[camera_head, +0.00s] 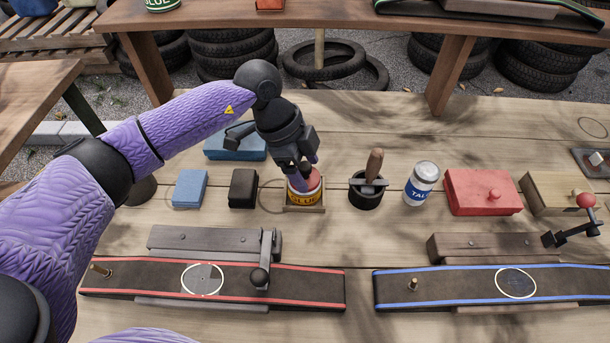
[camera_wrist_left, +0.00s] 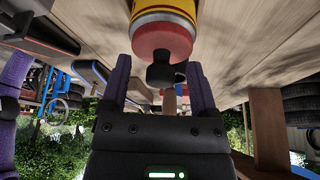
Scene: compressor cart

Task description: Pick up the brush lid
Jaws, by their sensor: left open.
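The glue can (camera_head: 304,197) is yellow with a red band and stands in a small wooden holder. Its red brush lid (camera_head: 305,180) is on top, partly hidden by my left gripper (camera_head: 303,168), which points down over it. In the left wrist view the can (camera_wrist_left: 165,10) hangs upside down in the picture. Its red lid (camera_wrist_left: 160,40) faces the open left gripper (camera_wrist_left: 158,80), whose purple fingers stand apart on either side with nothing clearly held. A black round shape shows between them; I cannot tell whether it belongs to the lid. My right gripper is out of view.
A black block (camera_head: 243,188) and blue block (camera_head: 190,188) stand left of the can. A black pot (camera_head: 366,196) with a wooden handle, a talc bottle (camera_head: 421,184) and a red box (camera_head: 482,193) stand right.

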